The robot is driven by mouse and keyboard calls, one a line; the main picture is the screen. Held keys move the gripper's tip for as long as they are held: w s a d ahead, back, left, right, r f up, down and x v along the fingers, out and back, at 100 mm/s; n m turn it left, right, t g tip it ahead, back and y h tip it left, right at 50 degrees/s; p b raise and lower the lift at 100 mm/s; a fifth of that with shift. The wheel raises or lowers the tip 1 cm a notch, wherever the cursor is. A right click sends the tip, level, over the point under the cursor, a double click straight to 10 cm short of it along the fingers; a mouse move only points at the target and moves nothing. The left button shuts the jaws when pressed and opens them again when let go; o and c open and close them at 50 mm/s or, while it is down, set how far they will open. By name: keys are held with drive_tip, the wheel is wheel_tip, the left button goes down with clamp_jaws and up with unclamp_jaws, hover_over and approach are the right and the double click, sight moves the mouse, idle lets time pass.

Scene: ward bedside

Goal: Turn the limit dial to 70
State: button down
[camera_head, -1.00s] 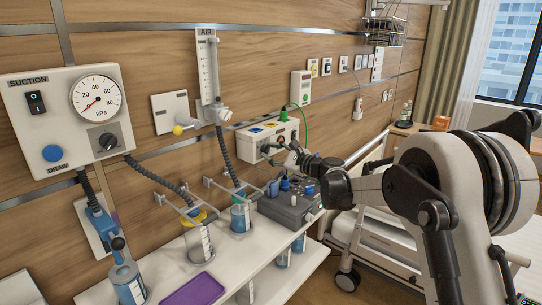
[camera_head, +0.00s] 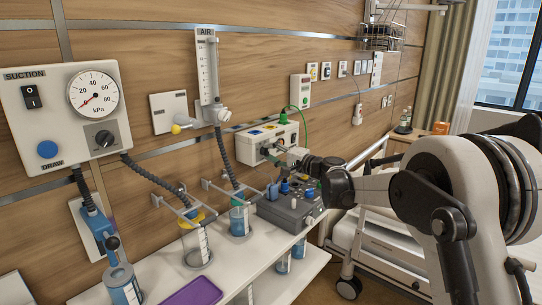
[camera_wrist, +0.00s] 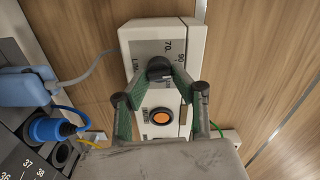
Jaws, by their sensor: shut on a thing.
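The limit dial (camera_wrist: 158,69) is a black round knob on the face of a pale box (camera_wrist: 132,40) in the wrist view. The print beside it reads "LIM", partly cut off, with "70" above the knob and another number to its right. My gripper (camera_wrist: 160,76) has its green-sided fingers closed in on the knob, one from each side. Which number the knob points at I cannot tell. In the head view my gripper (camera_head: 284,155) is at the wall box (camera_head: 249,141) with the green cable; the dial there is hidden or too small to make out.
An orange button (camera_wrist: 161,117) sits below the dial, between my fingers. A grey console (camera_head: 290,212) with blue knobs stands on the white shelf (camera_head: 258,258) under my wrist. Jars with hoses stand to the left, the suction panel (camera_head: 50,125) beyond. A bed is at the right.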

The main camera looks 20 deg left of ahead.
drive_tip(key=n, duration=0.6)
drive_tip(key=shift+s+r+n+b, duration=0.1)
drive_tip(key=shift+n+b, duration=0.2)
drive_tip(key=shift+b, duration=0.1)
drive_tip(key=n, duration=0.5)
drive_tip(key=shift+s, duration=0.1)
drive_tip(key=shift+n, duration=0.3)
drive_tip(key=c, duration=1.4)
unclamp_jaws()
drive_tip(key=shift+r, duration=0.1)
drive_tip(key=shift+c, duration=0.2)
drive_tip(key=v, duration=1.2)
